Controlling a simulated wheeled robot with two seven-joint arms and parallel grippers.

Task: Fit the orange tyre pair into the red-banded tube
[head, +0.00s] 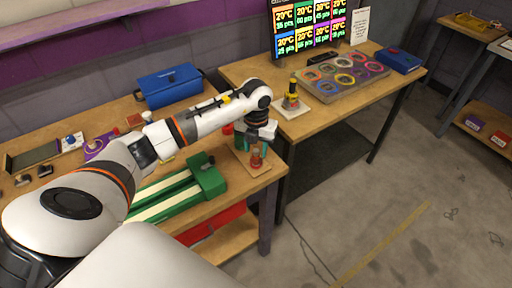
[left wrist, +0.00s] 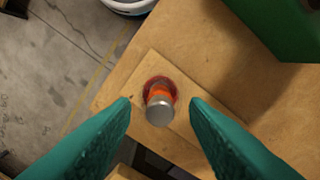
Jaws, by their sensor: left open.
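An orange piece with a round grey top (left wrist: 159,108) stands upright inside a red ring in the left wrist view. The red ring looks like the red-banded tube (left wrist: 148,88), on a thin wooden board (left wrist: 152,62). How deep the orange piece sits is hard to tell. In the head view the tube with its piece (head: 256,160) stands near the front right corner of the workbench. My left gripper (head: 254,148) is just above it. Its teal fingers are apart on either side in the left wrist view (left wrist: 160,104), with gaps to the piece. My right gripper is not seen.
A green block with green and cream rails (head: 170,193) lies left of the board. A blue toolbox (head: 169,86) stands behind. The second table holds a small stacked tower (head: 291,98), a tray of coloured rings (head: 341,88) and a blue case (head: 398,60).

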